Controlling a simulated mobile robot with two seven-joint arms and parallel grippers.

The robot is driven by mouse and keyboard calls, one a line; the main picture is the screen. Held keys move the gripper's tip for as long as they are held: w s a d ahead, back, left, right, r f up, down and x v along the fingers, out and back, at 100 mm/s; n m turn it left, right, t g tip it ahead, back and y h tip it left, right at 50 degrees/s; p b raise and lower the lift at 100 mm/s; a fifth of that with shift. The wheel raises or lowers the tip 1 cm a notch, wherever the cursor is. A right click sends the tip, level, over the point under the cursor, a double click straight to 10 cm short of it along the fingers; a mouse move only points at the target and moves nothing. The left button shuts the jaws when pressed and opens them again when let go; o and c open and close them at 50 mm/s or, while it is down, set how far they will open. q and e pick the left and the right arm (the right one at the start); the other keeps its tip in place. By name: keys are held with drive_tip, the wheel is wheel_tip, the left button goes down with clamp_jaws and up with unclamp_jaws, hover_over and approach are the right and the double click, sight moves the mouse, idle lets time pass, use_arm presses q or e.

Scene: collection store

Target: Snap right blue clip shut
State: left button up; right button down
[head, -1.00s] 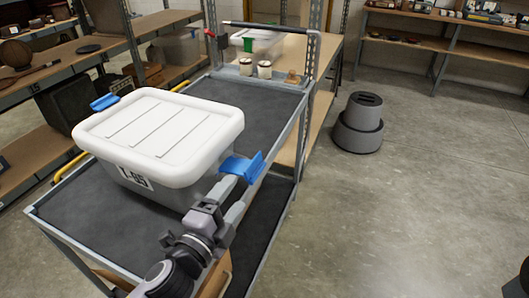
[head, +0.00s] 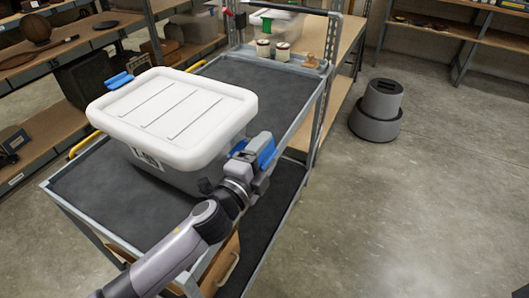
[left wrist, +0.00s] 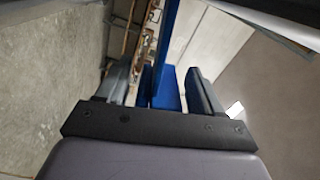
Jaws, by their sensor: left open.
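The grey tote (head: 185,178) with its white lid (head: 175,112) stands on the cart's upper shelf. The right blue clip (head: 266,152) is at the lid's right end, partly hidden behind my left gripper (head: 257,160). The left blue clip (head: 118,81) sticks outward at the lid's far left end. My left gripper is open, its fingers around or close beside the right clip. In the left wrist view, the blue clip (left wrist: 165,88) shows between the two finger pads (left wrist: 160,85), with gaps at the sides. Contact cannot be told. My right gripper is not in view.
The cart's dark shelf (head: 245,82) is bare around the tote. A grey step stool (head: 377,110) is on the floor to the right, where the floor is open.

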use_arm(q)
drive_tip(key=shift+w, duration=0.1)
clamp_jaws()
drive_tip(key=shift+r, duration=0.1)
drive_tip(key=shift+w+a+r+n+p, duration=0.15)
drive_tip(key=shift+r+n+p, duration=0.25)
drive_tip(key=shift+n, duration=0.4)
drive_tip(key=shift+a+r+n+p, duration=0.25)
drive_tip(key=shift+r+n, duration=0.25)
drive_tip(key=shift+n, duration=0.3)
drive_tip(key=shift+w+a+r+n, duration=0.2)
drive_tip(key=shift+a+r+n, duration=0.25)
drive_tip(key=shift+n, duration=0.55)
drive_tip(key=shift+w+a+r+n, duration=0.2)
drive_tip(key=shift+r+n, duration=0.3)
drive_tip(key=shift+n, duration=0.5)
drive_tip(key=shift+a, duration=0.1)
unclamp_jaws()
